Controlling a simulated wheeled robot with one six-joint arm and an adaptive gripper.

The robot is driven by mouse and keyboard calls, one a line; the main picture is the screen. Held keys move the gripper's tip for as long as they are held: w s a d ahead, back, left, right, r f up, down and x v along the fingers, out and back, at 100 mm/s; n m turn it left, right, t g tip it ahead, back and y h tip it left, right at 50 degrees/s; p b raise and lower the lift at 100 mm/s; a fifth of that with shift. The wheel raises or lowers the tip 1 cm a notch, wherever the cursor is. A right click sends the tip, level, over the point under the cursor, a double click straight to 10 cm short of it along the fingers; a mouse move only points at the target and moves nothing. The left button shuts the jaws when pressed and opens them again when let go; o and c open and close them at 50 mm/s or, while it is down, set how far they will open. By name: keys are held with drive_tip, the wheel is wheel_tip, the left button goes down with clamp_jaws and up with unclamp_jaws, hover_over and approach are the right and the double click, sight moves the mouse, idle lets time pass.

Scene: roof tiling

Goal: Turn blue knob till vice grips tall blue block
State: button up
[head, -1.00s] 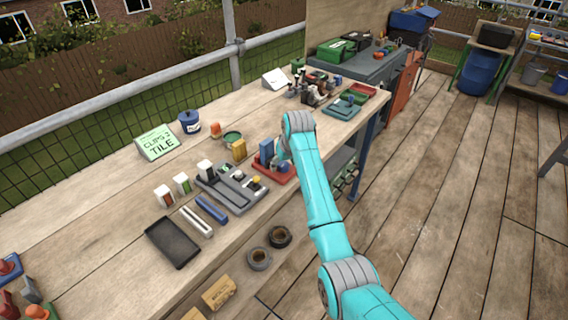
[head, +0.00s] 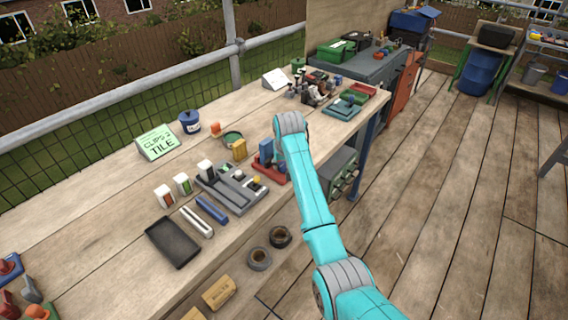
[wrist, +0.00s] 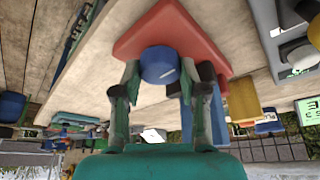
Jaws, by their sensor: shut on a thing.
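The red vice (head: 273,172) stands on the bench beside the grey tray, with the tall blue block (head: 265,151) upright at it. My arm covers the vice's right part in the head view. In the wrist view the vice's red body (wrist: 165,28) fills the top middle. The round blue knob (wrist: 158,66), with a pale mark on its face, sits in front of it. My gripper (wrist: 160,80) has its two fingers on either side of the knob and is shut on it. Whether the vice jaws touch the block cannot be told.
A grey tray (head: 218,183) with blocks is left of the vice. A teal fixture (head: 343,110) is farther along the bench. The bench's front edge is close.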

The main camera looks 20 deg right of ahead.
drive_tip(key=shift+m+h, duration=0.6)
drive_tip(key=shift+m, duration=0.9)
drive_tip(key=o, duration=1.1)
drive_tip(key=v, duration=1.2)
drive_tip(key=shift+w+a, duration=0.1)
drive_tip(key=shift+w, duration=0.15)
